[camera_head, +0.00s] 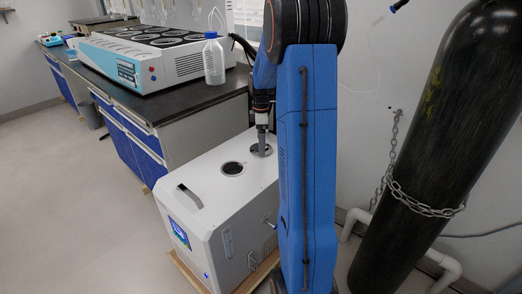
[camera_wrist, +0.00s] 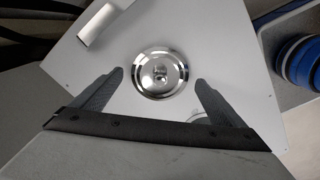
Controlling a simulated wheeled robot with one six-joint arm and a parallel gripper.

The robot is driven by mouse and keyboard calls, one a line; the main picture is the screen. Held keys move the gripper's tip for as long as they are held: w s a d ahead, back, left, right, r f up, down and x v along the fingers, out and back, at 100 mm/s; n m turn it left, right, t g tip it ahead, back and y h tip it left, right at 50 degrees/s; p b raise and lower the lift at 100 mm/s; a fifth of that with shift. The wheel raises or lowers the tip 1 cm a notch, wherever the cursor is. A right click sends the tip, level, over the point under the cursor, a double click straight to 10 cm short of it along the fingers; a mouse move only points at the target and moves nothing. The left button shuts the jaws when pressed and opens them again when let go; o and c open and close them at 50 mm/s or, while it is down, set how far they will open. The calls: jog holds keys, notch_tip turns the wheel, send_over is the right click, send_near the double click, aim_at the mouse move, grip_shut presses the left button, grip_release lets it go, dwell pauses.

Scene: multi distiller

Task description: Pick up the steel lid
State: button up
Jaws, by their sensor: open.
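The steel lid (camera_wrist: 160,66) is a round, shiny disc with a small knob at its centre. It lies on the flat top of a white box-shaped unit (camera_head: 205,180). In the head view, the round fitting nearer the handle appears to be the lid (camera_head: 232,168), looking dark in the middle. My gripper (camera_wrist: 158,78) is open and empty. In the wrist view its two fingers lie on either side of the lid, apart from it. In the head view my gripper (camera_head: 262,142) points down over the unit's top. Its exact height is hard to tell.
A second round fitting (camera_head: 261,151) on the top is partly covered by my gripper. A bench (camera_head: 185,103) with a distiller (camera_head: 165,55) and plastic bottle (camera_head: 213,62) stands behind. A chained black cylinder (camera_head: 430,130) is right.

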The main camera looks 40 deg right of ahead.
jog(key=shift+f, duration=0.65)
jog(key=c, duration=1.2)
jog(key=shift+r, duration=0.1)
